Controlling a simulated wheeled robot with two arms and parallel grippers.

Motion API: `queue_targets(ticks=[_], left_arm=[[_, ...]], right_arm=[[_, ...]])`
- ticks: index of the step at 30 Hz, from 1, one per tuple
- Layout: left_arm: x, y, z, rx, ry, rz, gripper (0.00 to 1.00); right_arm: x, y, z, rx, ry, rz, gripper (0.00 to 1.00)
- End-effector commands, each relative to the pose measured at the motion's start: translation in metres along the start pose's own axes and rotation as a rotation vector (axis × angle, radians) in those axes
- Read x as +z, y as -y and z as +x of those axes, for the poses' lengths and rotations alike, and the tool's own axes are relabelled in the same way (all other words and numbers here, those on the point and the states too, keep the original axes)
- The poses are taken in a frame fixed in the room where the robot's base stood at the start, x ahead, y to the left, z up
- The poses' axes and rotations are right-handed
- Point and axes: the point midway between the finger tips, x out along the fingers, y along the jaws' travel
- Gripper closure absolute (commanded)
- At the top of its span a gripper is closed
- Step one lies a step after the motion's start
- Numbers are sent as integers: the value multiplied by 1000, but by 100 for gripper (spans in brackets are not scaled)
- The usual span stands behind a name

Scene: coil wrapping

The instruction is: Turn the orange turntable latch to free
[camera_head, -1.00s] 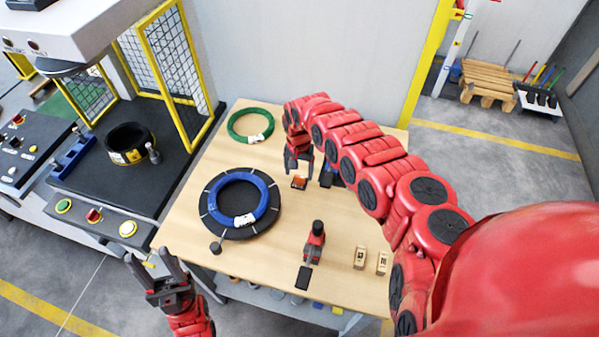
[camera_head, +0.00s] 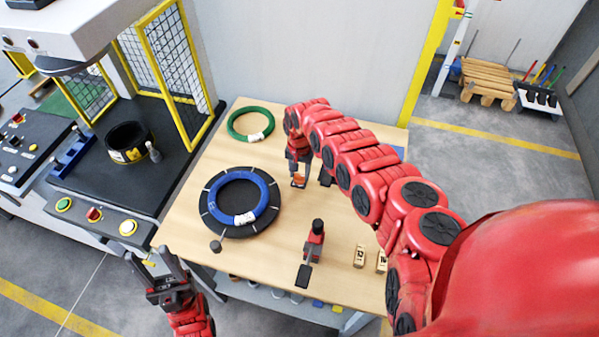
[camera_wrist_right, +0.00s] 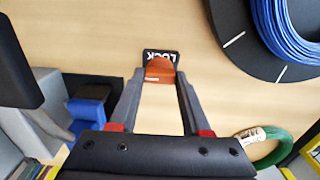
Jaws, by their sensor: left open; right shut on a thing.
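The orange latch (camera_head: 298,181) sits on the wooden table, right of the turntable. In the right wrist view the latch (camera_wrist_right: 159,70) shows between my fingertips, beside a black plate (camera_wrist_right: 161,56) marked "LOCK". My right gripper (camera_head: 299,172) points down and is shut on the latch; it also shows in the right wrist view (camera_wrist_right: 158,76). The black turntable (camera_head: 209,222) carries a blue coil (camera_head: 265,212) with a white tag. My left gripper (camera_head: 160,262) is open and empty, off the table's front left edge.
A green coil (camera_head: 237,133) lies at the back of the table (camera_head: 190,200). A red and black hand tool (camera_head: 313,245) and small wooden blocks (camera_head: 360,256) are near the front. The press station (camera_head: 110,185) with yellow guards stands left.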

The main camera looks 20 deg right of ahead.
Motion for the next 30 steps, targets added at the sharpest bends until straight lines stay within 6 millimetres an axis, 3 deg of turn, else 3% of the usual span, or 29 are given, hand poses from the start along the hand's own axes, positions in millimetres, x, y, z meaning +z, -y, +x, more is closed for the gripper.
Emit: queue_targets(ticks=[14, 30], left_arm=[[1, 0, -5, 0, 0, 0, 50], [5, -1, -28, 0, 0, 0, 50]], right_arm=[[-1, 0, 0, 0, -1, -105, 100], [-1, 0, 2, 2, -2, -584, 100]])
